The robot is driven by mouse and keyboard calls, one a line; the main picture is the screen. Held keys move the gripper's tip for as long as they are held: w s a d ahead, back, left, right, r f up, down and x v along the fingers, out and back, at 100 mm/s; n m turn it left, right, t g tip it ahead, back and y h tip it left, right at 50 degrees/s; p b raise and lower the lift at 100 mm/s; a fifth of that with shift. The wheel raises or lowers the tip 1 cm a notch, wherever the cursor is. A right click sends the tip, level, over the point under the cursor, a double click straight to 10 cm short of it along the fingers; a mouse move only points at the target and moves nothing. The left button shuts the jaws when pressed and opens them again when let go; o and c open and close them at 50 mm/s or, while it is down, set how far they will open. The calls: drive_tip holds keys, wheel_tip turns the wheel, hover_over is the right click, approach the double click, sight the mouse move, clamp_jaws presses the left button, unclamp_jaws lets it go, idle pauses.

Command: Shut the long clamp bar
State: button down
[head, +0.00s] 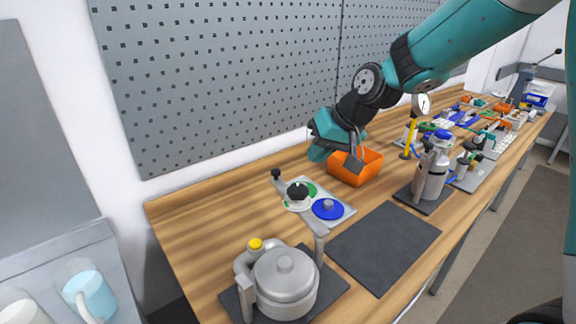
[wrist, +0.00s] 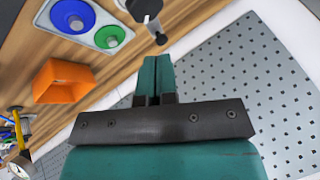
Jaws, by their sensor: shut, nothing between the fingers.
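My gripper (head: 318,154) is shut and empty, held in the air left of the orange bin and behind the plate with the green and blue discs. In the wrist view its teal fingers (wrist: 154,62) lie together, pointing towards a lever with a black ball end (wrist: 161,39). In the head view that black ball (head: 276,174) stands at the back left of the plate, beside a black-topped piece (head: 297,191). A grey lidded drum (head: 286,283) in front has upright grey bars (head: 319,248) beside it. I cannot tell which piece is the long clamp bar.
The orange bin (head: 355,168) stands close to my gripper. A dark flat mat (head: 385,245) is bare. A grey cylinder (head: 434,176) with fittings stands to the right, with many small items beyond. A perforated panel (head: 225,75) rises behind the wooden bench.

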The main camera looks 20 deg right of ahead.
drive_tip(key=w+d+f+m+t, duration=0.1)
drive_tip(key=w+d+f+m, duration=0.15)
drive_tip(key=w+d, duration=0.3)
drive_tip(key=w+a+f+p, duration=0.6)
drive_tip(key=a+f, duration=0.2)
drive_tip(key=shift+w+f, duration=0.15)
drive_tip(key=shift+w, duration=0.15)
drive_tip(key=shift+a+n, duration=0.15)
drive_tip(key=shift+n, duration=0.2)
